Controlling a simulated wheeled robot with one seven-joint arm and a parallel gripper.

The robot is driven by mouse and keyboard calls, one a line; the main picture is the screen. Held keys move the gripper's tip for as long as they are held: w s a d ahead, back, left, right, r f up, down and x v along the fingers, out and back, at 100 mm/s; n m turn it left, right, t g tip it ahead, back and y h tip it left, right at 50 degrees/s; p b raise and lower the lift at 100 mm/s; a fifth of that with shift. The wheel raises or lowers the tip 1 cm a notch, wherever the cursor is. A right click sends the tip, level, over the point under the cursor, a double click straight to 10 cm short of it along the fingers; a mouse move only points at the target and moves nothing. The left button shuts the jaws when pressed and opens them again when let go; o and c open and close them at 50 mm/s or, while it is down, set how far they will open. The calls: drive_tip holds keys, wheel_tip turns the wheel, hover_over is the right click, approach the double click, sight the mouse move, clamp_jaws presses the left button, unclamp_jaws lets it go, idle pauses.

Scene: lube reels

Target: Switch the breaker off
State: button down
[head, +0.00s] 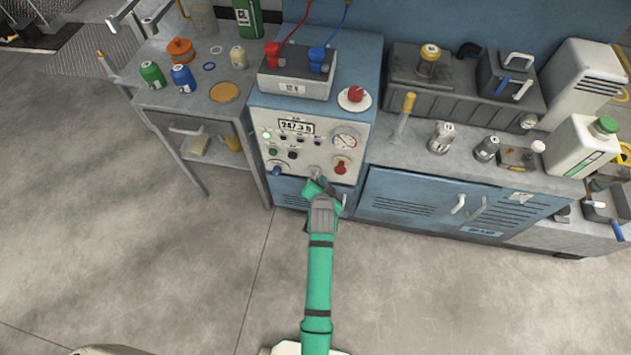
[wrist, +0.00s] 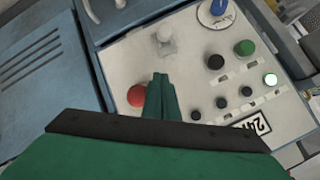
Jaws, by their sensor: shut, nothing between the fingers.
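The control panel (head: 318,140) is the pale front of a blue cabinet in the head view. A small grey lever switch (head: 315,172), which looks like the breaker, sits at its lower middle. The same grey switch (wrist: 166,42) shows unobstructed near the top of the wrist view; I cannot tell whether it is on or off. My gripper (head: 319,186) is green and sits just in front of the lower panel, close to the switch. In the wrist view its fingers (wrist: 160,80) are closed together and empty, apart from the switch in the picture. They partly cover the red knob (wrist: 136,96).
A blue knob (head: 277,168), black buttons (wrist: 215,62), a green button (wrist: 244,47) and a lit green lamp (wrist: 270,80) share the panel. A battery (head: 295,75) stands on top. A side table (head: 160,95) and a bench (head: 390,150) flank the cabinet.

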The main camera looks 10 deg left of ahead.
drive_tip(key=w+a+f, duration=0.2)
drive_tip(key=a+f, duration=0.1)
drive_tip(key=f, duration=0.3)
drive_tip(key=shift+w, duration=0.4)
